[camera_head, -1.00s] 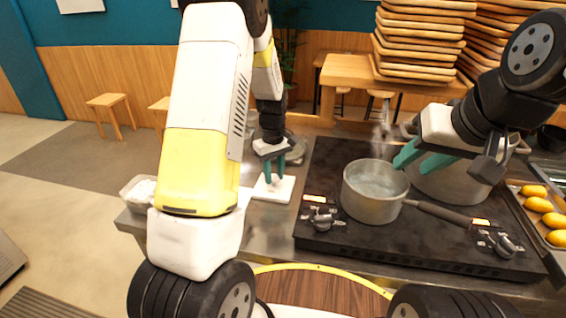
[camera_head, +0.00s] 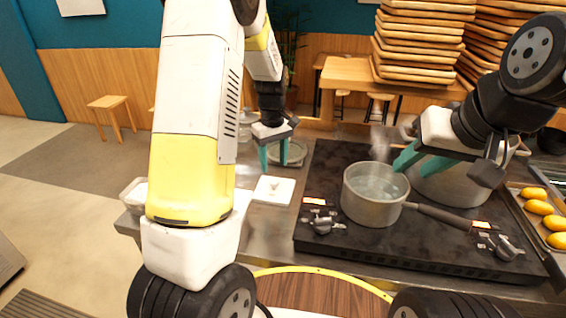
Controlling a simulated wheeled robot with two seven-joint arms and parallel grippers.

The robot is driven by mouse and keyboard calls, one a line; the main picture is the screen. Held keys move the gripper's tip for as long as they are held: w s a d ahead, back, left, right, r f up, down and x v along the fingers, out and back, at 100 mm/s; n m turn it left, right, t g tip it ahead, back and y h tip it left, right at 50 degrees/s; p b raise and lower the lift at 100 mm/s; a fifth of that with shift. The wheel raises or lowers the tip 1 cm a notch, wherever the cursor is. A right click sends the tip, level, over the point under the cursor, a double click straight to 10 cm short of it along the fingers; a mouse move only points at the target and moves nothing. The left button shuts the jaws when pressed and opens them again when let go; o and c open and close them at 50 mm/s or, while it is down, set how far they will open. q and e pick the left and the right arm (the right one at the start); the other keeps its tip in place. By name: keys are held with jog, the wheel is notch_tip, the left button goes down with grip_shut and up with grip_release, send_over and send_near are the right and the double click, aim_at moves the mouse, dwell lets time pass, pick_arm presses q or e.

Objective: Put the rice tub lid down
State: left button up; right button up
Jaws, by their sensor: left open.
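The rice tub lid, a flat white square with a small knob (camera_head: 273,191), lies on the metal counter left of the stove. My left gripper (camera_head: 274,168) is open and empty just above and behind the lid, its teal fingers spread apart and clear of it. The white rice tub (camera_head: 134,193) is at the counter's left end, mostly hidden behind my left arm. My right gripper (camera_head: 405,168) is over the stove beside the pots, its teal fingers apart with nothing seen between them.
A grey saucepan (camera_head: 372,210) with water stands on the black stove (camera_head: 400,245), its handle pointing right. A larger pot (camera_head: 455,185) is behind it. A glass dish (camera_head: 288,152) is behind the lid. A tray of yellow food (camera_head: 540,215) is at the right.

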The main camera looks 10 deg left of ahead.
aim_at(274, 181)
pick_arm(q)
jog(key=s+r+m+t+h, duration=0.1)
jog(key=s+r+m+t, duration=0.1)
jog(key=s+r, duration=0.55)
jog(key=s+r+m+t+h, duration=0.15)
jog(key=s+r, duration=0.25)
jog(key=r, duration=0.6)
jog(key=s+d+r+m+t, duration=0.2)
jog(key=s+m, duration=0.3)
jog(key=s, duration=0.7)
jog(key=shift+s+m+t, duration=0.35)
jog(key=shift+s, duration=0.05)
jog(key=shift+d, duration=0.1)
jog(key=shift+c, duration=0.2)
